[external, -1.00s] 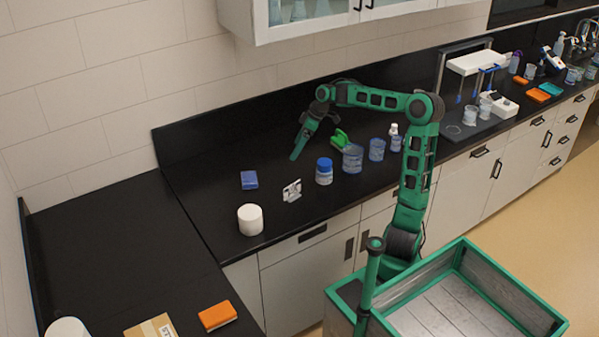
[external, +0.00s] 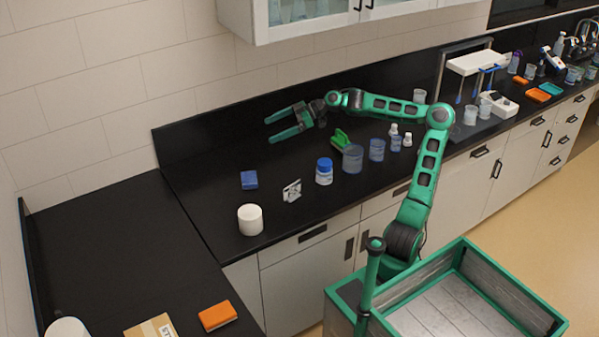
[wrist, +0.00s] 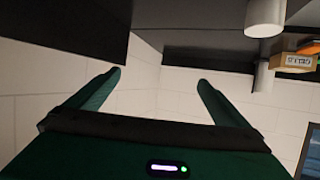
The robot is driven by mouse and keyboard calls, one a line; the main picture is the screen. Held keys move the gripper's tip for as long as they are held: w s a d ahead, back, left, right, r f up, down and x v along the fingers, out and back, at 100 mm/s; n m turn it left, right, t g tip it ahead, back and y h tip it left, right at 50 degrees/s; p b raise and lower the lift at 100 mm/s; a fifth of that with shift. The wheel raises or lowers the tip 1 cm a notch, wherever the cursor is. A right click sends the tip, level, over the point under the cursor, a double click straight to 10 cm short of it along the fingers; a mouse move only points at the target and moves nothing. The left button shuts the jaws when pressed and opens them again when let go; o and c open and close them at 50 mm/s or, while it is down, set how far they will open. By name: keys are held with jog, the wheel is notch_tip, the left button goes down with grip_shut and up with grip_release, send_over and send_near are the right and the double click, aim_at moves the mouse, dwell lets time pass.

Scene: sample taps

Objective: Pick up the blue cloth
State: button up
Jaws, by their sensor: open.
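The blue cloth (external: 249,180) is a small folded blue block lying on the black counter, left of the middle in the external view. My gripper (external: 267,131) is open and empty, above the back of the counter, behind and to the right of the cloth as pictured. Its two green fingers point left. In the wrist view my gripper (wrist: 158,78) shows its two fingers spread with nothing between them. I do not see the cloth in the wrist view.
A white cylinder (external: 250,219), a small white item (external: 292,190) and a blue-lidded jar (external: 324,171) stand near the cloth. Beakers (external: 353,158) and a green object (external: 341,139) are to the right. The counter (external: 205,170) left of the cloth is clear.

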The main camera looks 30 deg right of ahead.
send_near(252, 177)
jog(key=x, duration=0.4)
jog(key=shift+s+a+r, duration=0.15)
jog(key=shift+s+r, duration=0.1)
jog(key=shift+s, duration=0.05)
jog(key=shift+x, duration=2.75)
jog(key=shift+w+f, duration=0.2)
jog(key=c, duration=1.1)
